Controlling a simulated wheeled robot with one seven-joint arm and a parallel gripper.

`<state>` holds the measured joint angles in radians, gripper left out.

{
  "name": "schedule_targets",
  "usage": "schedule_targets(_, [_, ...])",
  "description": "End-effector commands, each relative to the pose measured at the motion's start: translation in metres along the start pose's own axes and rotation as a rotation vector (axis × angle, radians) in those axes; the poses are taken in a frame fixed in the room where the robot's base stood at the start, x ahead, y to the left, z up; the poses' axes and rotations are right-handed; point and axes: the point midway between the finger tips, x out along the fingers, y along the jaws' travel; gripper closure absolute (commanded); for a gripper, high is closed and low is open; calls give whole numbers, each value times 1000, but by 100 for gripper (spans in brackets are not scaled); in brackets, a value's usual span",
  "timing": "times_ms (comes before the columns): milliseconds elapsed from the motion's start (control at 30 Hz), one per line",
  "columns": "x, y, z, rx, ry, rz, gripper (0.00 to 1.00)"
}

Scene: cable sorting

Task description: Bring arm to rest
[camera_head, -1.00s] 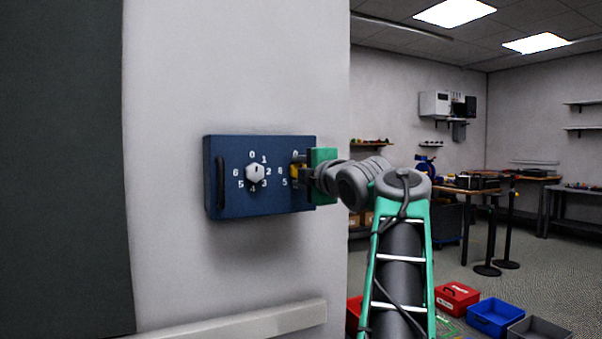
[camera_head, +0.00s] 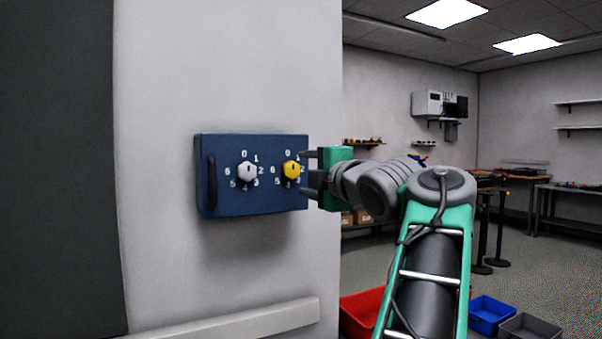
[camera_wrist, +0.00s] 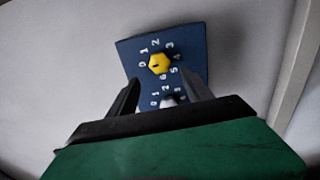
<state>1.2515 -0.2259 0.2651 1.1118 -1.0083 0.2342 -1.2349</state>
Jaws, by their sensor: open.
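My gripper (camera_head: 311,173) is open and empty, just right of the blue wall box (camera_head: 222,190) in the head view. Its two fingers point left towards the box, apart from the yellow knob (camera_head: 291,169). A white knob (camera_head: 247,171) sits left of the yellow one, and each has a ring of printed numbers. A black handle is on the box's left side. In the wrist view the yellow knob (camera_wrist: 159,64) shows whole beyond the open fingers (camera_wrist: 163,95), and the white knob (camera_wrist: 168,101) is partly hidden by my gripper.
A pale rail (camera_head: 235,325) runs along the wall below the box. Red (camera_head: 362,310), blue (camera_head: 491,313) and grey (camera_head: 531,327) bins stand on the floor at right. Tables and posts stand farther back. Open floor lies between.

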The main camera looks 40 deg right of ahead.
Motion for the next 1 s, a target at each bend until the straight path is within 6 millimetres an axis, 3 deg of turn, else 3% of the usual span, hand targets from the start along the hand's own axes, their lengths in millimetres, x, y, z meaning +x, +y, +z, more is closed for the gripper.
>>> schedule_targets(333, [0,0,0,2,0,0,41])
schedule_targets(467, [6,17,-12,64,8,-20,41])
schedule_targets(600, [25,45,-54,278,22,-112,41])
schedule_targets(767, [33,52,-116,577,2,-283,41])
schedule_targets(867, [25,50,-157,740,-32,-404,41])
schedule_targets(1000, [-2,41,-210,936,-114,-585,41])
